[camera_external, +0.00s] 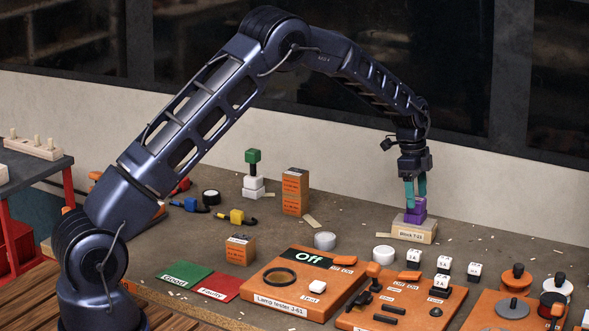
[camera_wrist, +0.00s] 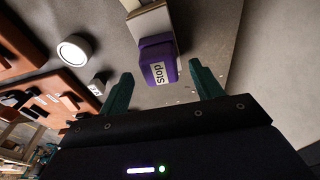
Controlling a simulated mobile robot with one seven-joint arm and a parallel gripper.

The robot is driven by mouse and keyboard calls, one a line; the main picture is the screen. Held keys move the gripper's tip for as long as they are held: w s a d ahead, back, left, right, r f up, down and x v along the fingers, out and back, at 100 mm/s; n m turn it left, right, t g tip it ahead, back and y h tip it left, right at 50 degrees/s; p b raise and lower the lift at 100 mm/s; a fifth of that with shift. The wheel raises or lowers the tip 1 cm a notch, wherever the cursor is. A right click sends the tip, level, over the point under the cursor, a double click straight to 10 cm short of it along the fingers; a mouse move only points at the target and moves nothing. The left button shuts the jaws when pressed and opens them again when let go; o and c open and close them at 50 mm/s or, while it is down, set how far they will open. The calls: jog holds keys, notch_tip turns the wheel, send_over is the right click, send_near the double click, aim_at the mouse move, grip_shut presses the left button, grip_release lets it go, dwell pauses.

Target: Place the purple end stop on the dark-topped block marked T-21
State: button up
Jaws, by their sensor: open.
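The purple end stop (camera_external: 414,211) sits on a pale wooden block (camera_external: 414,232) at the back right of the bench. The block's front label starts with "Block", but its number is too small to read surely. In the wrist view the end stop (camera_wrist: 158,62) shows its white "Stop" label, with part of the pale block (camera_wrist: 150,22) beyond it. My gripper (camera_external: 415,202) is open, pointing down, its teal fingers at the upper part of the stop. In the wrist view the fingertips (camera_wrist: 161,68) lie to either side of the stop, with visible gaps. The block's top is mostly hidden.
The orange lamp tester board (camera_external: 300,284) and another orange board lie nearer. A pale wall (camera_external: 490,205) rises behind.

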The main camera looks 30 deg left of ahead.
jog(key=r, duration=0.2)
jog(key=a+r, duration=0.1)
jog(key=r, duration=0.5)
jog(key=shift+a, duration=0.25)
jog(key=s+a+r+n+t, duration=0.2)
jog(key=s+a+r+n, duration=0.7)
jog(key=s+a+r, duration=1.35)
jog(key=s+a+f+n+t, duration=0.1)
jog(key=s+a+n, duration=0.2)
jog(key=s, duration=0.8)
jog(key=s+a+f+n+y, duration=0.1)
jog(key=s+a+n, duration=0.2)
jog(key=s, duration=0.7)
jog(key=s+a+f+n+t, duration=0.1)
jog(key=s+a+n, duration=0.2)
jog(key=s, duration=0.8)
jog(key=shift+s+a+t+y, duration=0.3)
jog(key=shift+a+y, duration=0.1)
jog(key=shift+a, duration=0.75)
